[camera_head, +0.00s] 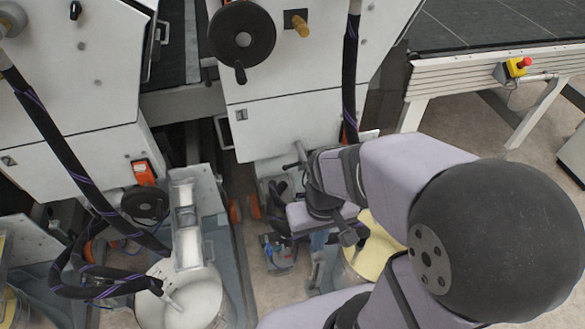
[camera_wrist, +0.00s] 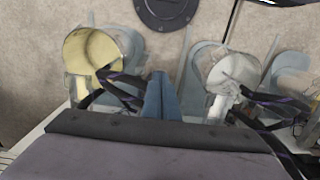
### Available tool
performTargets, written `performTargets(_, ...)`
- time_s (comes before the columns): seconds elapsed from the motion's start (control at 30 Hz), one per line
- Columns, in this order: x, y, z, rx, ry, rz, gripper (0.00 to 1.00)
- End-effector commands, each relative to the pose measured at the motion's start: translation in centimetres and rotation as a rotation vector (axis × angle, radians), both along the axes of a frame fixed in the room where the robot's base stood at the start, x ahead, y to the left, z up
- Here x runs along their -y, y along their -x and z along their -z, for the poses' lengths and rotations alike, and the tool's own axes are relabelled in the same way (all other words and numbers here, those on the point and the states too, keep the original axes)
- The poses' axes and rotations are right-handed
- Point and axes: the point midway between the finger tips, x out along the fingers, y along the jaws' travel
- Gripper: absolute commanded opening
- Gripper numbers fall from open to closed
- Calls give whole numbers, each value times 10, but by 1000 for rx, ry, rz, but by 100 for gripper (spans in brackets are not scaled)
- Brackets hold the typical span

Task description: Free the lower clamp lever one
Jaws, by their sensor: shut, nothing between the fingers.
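My gripper (camera_wrist: 159,78) shows in the wrist view as two blue fingers, shut together with nothing between them. In the head view its blue fingers (camera_head: 318,241) are small and partly covered by my arm. They hang low between the white bucket and the yellow bucket, beside the machine's lower front. I cannot pick out the lower clamp lever for certain in either view. My arm covers part of the machine where small dark fittings show. I see no contact between the fingers and a lever.
The white bucket (camera_head: 200,301) stands at left and the yellow bucket (camera_head: 377,246) at right; the wrist view shows the yellow bucket (camera_wrist: 86,50) and white bucket (camera_wrist: 233,72) swapped. Black hoses (camera_head: 72,165) hang over the machine (camera_head: 290,125). A handwheel (camera_head: 242,38) sits above.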

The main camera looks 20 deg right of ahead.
Motion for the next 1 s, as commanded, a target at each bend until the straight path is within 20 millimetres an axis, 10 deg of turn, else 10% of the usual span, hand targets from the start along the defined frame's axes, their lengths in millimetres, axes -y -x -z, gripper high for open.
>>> performTargets(0.37, -1, 1, 30, -8, 0, -4, 0)
performTargets(0.7, -3, 13, 123, -98, 0, -16, 0)
performTargets(1.0, -5, -36, 193, -78, 8, -37, 0)
